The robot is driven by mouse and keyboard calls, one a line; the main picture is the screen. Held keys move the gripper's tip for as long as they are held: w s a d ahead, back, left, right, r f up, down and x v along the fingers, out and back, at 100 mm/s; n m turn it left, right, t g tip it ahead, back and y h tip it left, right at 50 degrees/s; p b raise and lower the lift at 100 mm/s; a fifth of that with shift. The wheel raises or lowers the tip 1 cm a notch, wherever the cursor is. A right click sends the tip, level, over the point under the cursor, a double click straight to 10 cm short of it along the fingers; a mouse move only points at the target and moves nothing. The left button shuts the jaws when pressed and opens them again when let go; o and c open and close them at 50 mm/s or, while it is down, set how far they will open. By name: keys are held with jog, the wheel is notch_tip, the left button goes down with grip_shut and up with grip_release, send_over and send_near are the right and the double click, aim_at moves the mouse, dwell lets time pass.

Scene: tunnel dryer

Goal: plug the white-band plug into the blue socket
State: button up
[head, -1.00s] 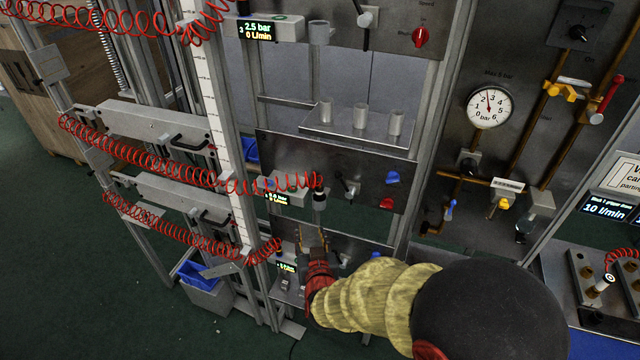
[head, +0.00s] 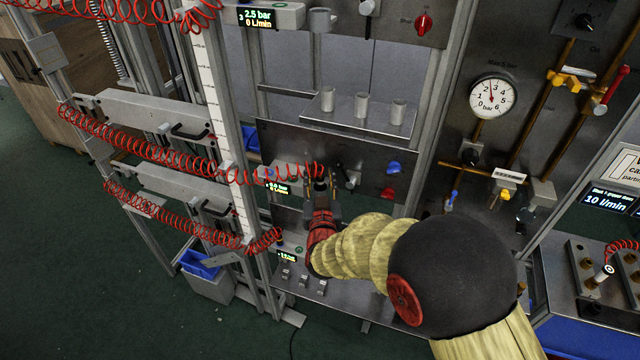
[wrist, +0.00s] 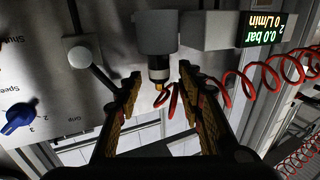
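A dark plug with a pale band (wrist: 159,66) and a brass-coloured tip sits at a grey cylindrical holder (wrist: 168,33) in the wrist view. A red coiled hose runs close to it. My gripper (wrist: 160,79) is open, with one finger on each side of the plug and gaps visible between fingers and plug. In the head view my gripper (head: 321,190) is just below the display unit on the middle rack level, and its fingers partly hide the plug. I cannot pick out a blue socket with certainty in either view.
A blue knob (wrist: 18,117) and a lever (wrist: 78,57) stand beside the holder on the metal panel. A display (wrist: 263,28) adjoins the holder. Red coiled hoses (head: 150,153) cross the left frame. A block with brass fittings (head: 585,270) and another hose end (head: 604,273) is at the right.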

jog(key=shift+w, duration=0.15)
jog(key=shift+c, duration=1)
jog(key=c, duration=0.7)
grip_shut()
